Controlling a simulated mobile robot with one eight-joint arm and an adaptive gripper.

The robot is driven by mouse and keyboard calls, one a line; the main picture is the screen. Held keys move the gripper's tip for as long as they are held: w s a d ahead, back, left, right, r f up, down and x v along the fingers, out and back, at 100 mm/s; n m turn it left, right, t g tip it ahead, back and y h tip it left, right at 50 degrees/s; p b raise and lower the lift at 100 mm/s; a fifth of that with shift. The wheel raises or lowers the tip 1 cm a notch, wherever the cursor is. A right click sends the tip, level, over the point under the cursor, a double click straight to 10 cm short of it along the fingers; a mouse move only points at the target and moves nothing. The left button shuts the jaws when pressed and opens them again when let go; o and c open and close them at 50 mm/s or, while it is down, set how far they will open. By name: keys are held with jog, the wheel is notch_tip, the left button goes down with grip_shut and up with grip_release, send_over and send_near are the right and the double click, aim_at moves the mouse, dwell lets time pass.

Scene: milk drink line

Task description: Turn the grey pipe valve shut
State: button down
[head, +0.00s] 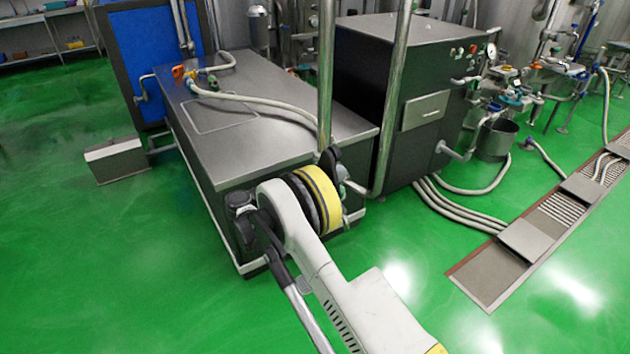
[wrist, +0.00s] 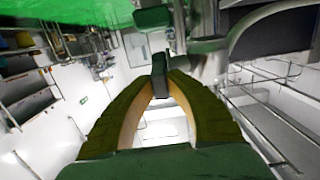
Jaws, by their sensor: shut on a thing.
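In the wrist view, the two olive fingers of my gripper (wrist: 160,82) come together at their tips on a narrow dark grey handle (wrist: 159,64). It appears to be the handle of the grey pipe valve. A grey pipe fitting (wrist: 207,52) stands just beyond and to the right of the tips. In the head view, my arm reaches to the front end of a steel cabinet, near the foot of a vertical steel pipe (head: 326,80). My arm hides the fingers and most of the valve there, so I cannot tell the handle's angle to the pipe.
The long steel cabinet (head: 245,112) lies just behind my arm. A second vertical pipe (head: 393,100) and a dark machine box (head: 440,75) stand to the right. Hoses (head: 470,215) and a floor drain (head: 530,235) lie at right. Green floor is open at left.

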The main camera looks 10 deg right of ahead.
jog(key=shift+f+h, duration=0.25)
jog(key=shift+h, duration=0.15)
jog(key=shift+d, duration=0.1)
jog(key=c, duration=1.3)
grip_release()
jog(key=shift+c, duration=0.2)
jog(key=v, duration=1.2)
jog(key=shift+f, duration=0.1)
